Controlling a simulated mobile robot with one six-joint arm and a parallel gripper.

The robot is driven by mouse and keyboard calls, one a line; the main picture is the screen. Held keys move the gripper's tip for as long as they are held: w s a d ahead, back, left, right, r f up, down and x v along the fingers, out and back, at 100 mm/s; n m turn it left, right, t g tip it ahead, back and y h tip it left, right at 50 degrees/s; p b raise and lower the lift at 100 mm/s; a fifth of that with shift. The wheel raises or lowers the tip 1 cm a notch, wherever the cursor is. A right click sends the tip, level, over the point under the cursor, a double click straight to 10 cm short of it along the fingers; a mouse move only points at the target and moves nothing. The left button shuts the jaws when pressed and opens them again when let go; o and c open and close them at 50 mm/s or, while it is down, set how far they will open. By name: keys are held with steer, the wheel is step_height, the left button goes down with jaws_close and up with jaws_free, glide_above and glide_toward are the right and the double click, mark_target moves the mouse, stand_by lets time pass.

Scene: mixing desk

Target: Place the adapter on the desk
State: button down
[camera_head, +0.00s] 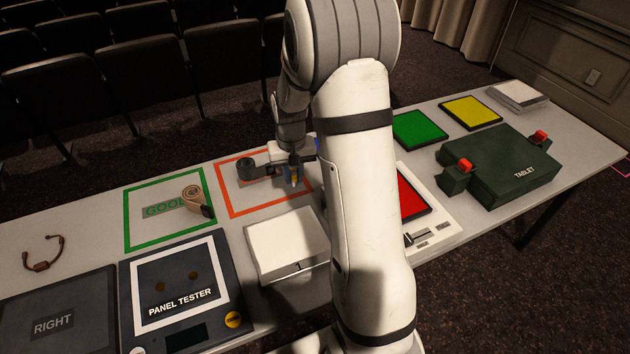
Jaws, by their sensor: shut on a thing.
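My gripper (291,172) is over the orange-outlined square on the grey desk (95,216), near the square's right side. It is shut on a small orange and blue piece that I take to be the adapter (294,181). My gripper and arm hide most of this piece. I cannot tell whether it touches the desk.
A green-outlined square (126,226) holds a beige strap (193,196). In front are a panel tester (222,262), a RIGHT pad (95,290) and a white box (287,240). A dark cable (42,264) lies left. Coloured pads (420,130) and a TABLET case (500,165) stand right.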

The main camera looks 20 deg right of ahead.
steer(key=shift+w+f, duration=0.15)
steer(key=shift+w, duration=0.15)
glide_above(295, 206)
step_height(295, 206, down, 5)
steer(key=shift+f, duration=0.15)
steer(key=shift+f+p, duration=0.35)
steer(key=shift+f, duration=1.7)
steer(key=shift+f, duration=0.25)
steer(key=c, duration=1.3)
jaws_free()
steer(key=shift+r, duration=0.1)
